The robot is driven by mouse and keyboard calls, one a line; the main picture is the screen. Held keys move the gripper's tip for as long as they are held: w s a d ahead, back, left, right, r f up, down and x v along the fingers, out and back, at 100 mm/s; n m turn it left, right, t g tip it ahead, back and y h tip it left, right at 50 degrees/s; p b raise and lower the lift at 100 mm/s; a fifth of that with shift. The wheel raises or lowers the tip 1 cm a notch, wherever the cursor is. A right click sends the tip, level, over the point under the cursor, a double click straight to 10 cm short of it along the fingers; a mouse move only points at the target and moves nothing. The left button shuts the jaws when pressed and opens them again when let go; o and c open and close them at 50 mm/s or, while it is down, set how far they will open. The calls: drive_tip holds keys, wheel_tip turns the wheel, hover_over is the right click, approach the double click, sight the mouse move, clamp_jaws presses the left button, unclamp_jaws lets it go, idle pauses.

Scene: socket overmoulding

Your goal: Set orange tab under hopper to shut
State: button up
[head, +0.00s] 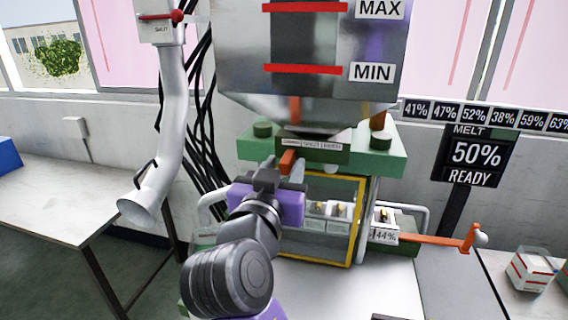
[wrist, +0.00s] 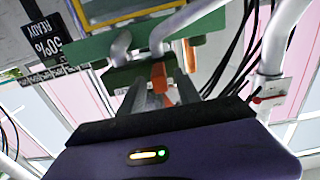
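The orange tab (head: 287,161) sticks out under the hopper (head: 300,108), below a dark strip with small labels (head: 312,145) in the head view. The label words are too small to read surely. My gripper (head: 268,172) is right at the tab, its dark fingers just left of and below it. In the wrist view the tab (wrist: 160,78) stands at the tips of my grey fingers (wrist: 150,95), beside the right one. I cannot tell whether the fingers touch it or how wide they are apart.
A green plate (head: 385,150) carries the hopper above a yellow-framed window (head: 357,225). Grey pipes run beside the tab. A white pipe (head: 170,120) with a red handle (head: 172,15) hangs at left. An orange lever (head: 440,239) sticks out at right. A sign (head: 474,153) reads MELT 50% READY.

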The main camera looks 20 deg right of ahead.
clamp_jaws()
idle(1.5)
